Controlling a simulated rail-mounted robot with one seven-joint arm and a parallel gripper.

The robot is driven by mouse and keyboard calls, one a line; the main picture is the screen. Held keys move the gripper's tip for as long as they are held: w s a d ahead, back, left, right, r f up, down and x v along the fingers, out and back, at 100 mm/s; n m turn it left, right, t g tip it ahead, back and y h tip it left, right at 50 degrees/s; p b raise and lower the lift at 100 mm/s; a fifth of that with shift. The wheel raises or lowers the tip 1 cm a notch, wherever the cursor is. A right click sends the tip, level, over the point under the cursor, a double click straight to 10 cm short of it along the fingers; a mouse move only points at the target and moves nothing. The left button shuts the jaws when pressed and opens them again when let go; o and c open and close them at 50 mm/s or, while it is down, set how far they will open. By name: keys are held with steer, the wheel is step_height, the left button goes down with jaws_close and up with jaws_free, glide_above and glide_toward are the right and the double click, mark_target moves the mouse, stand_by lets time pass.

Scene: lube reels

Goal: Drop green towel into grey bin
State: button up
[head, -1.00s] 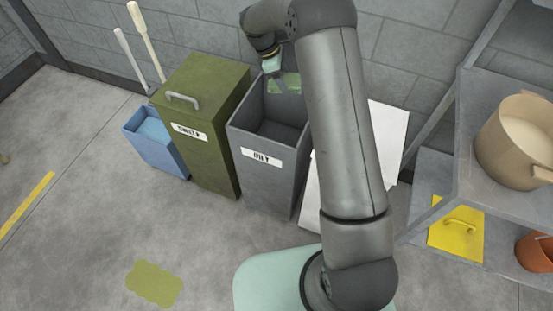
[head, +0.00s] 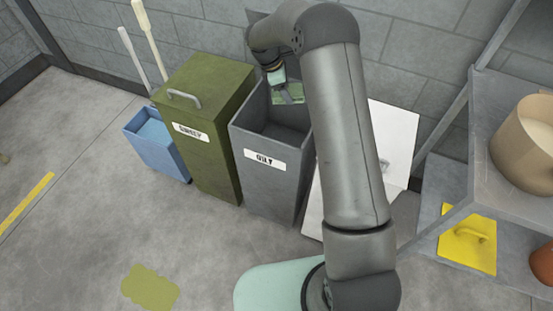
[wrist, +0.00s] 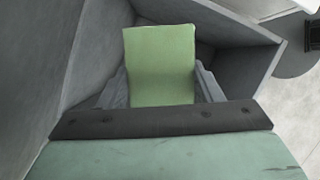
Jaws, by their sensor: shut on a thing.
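The green towel (wrist: 160,66) hangs between the two fingers of my gripper (wrist: 160,88) in the wrist view. My gripper is shut on it. In the head view the towel (head: 292,93) and my gripper (head: 283,88) are at the mouth of the open grey bin (head: 268,188), near its back. The bin has a white label reading "OILY". In the wrist view, grey bin walls (wrist: 95,55) surround the towel. My arm hides the bin's right side in the head view.
An olive-green lidded bin (head: 215,165) stands left of the grey bin, with a blue bucket (head: 160,155) beyond it. A white panel (head: 395,135) leans at the right. A metal shelf (head: 510,190) holds a tan pot (head: 525,145). An olive patch (head: 150,288) lies on the floor.

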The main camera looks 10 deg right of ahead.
steer(key=o, duration=1)
steer(key=shift+o, duration=0.2)
steer(key=shift+r, duration=0.1)
steer(key=v, duration=1.7)
steer(key=shift+r, duration=0.2)
